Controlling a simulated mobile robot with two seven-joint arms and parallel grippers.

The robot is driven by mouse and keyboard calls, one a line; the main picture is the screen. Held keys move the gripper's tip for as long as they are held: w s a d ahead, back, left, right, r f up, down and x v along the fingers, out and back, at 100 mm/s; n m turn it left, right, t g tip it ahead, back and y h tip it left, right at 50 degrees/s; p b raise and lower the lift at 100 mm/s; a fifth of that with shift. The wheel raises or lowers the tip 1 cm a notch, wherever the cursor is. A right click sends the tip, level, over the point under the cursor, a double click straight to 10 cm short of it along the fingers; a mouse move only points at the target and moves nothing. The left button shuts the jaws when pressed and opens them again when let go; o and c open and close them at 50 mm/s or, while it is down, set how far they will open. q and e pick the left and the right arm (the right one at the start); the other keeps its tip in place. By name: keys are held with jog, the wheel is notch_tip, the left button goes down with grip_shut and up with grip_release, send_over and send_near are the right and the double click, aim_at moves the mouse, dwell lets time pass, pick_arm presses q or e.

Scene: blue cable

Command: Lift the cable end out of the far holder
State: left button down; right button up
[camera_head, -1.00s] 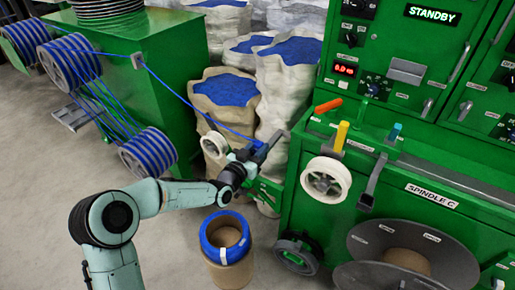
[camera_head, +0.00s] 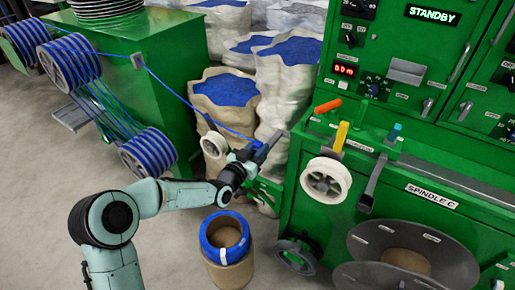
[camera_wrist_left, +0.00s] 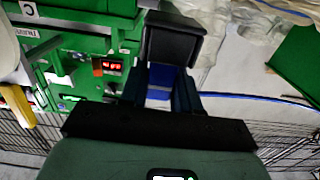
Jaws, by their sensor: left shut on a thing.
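The blue cable (camera_head: 190,103) runs from a guide on the green cabinet at left down to my left gripper (camera_head: 257,149). My left gripper is shut on the blue cable end (camera_head: 258,144), in front of the sacks. In the left wrist view the blue end (camera_wrist_left: 162,80) sits between the two dark fingers (camera_wrist_left: 160,90). A dark block, apparently the holder (camera_wrist_left: 172,40), stands just beyond the fingertips; it shows as a dark bar (camera_head: 272,143) in the head view. I cannot tell whether the end still touches it. My right gripper is not in view.
A white spool (camera_head: 326,180) and the green machine (camera_head: 450,165) stand right of the gripper. Sacks (camera_head: 228,92) of blue pellets stand behind. A blue cable coil (camera_head: 225,238) rests on a cardboard tube below the arm. Floor at left is clear.

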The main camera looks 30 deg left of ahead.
aim_at(257, 144)
pick_arm(q)
jog(key=shift+r, duration=0.45)
jog(key=shift+r+p, duration=0.3)
jog(key=shift+r, duration=0.25)
dwell(0.6)
jog(key=shift+r+p, duration=1.3)
jog(key=shift+r, duration=1.5)
